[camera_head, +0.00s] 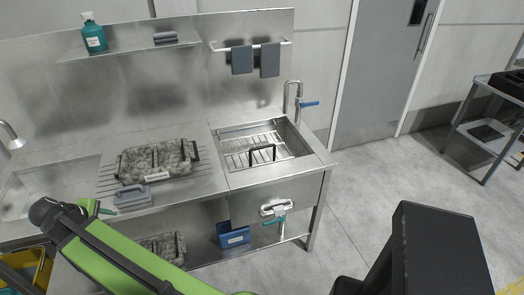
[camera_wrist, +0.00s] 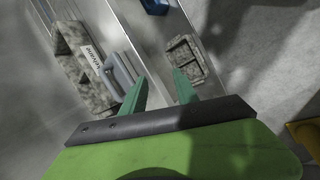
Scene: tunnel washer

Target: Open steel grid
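The steel grid (camera_head: 240,157) is a set of metal bars lying across the sink basin on the right side of the counter. It has a black handle (camera_head: 262,150) standing up near its front. My gripper (camera_wrist: 158,88) has two green fingers, apart with nothing between them in the wrist view. In the head view my gripper (camera_head: 97,208) is at the left front of the counter, well left of the grid and away from it. The grid is not visible in the wrist view.
A grey speckled tray (camera_head: 155,160) and a grey-handled tool (camera_head: 132,195) lie on the counter left of the sink. A tap (camera_head: 294,95) stands behind the basin. A blue bin (camera_head: 233,236) and another speckled tray (camera_head: 163,247) are below.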

